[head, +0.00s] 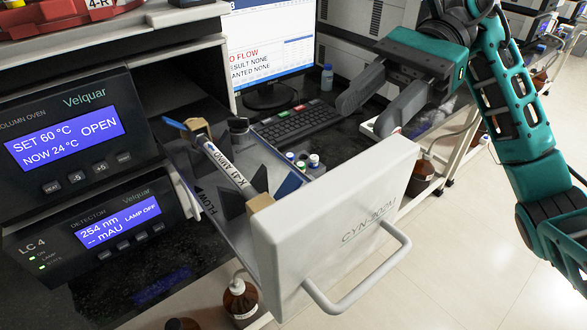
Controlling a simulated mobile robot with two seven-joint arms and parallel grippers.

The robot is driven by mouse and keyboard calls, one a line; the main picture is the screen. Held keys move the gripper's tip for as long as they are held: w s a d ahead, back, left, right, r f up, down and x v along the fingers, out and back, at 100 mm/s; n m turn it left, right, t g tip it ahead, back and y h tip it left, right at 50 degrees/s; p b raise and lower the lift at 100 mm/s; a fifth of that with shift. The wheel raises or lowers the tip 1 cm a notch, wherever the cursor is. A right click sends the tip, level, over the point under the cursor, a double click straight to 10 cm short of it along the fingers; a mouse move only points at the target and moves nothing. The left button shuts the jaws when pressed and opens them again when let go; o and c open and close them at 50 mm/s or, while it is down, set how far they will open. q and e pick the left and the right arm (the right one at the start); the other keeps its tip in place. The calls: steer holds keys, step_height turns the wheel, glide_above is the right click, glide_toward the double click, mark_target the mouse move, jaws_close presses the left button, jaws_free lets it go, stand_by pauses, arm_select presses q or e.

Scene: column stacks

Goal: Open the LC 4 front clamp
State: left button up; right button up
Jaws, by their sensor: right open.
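The LC 4 column oven drawer (335,215) is pulled out, with a white front panel and handle. A white column (225,164) labelled K-41 AMINO lies lengthwise in it, between a tan block at the rear (197,127) and a tan block at the front (260,202). My right gripper (364,117) is open and empty, above and behind the drawer's right side, apart from the clamp. My left gripper is not in view.
The oven panel (75,135) reads OPEN, above the LC 4 detector (95,235). A keyboard (295,120) and monitor (270,45) stand behind the drawer. Small vials (302,161) are beside it. A brown bottle (240,300) is below.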

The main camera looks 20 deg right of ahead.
mark_target(297, 176)
steer(key=x, duration=1.2)
steer(key=shift+r+p, duration=0.1)
steer(key=shift+p, duration=0.3)
jaws_close()
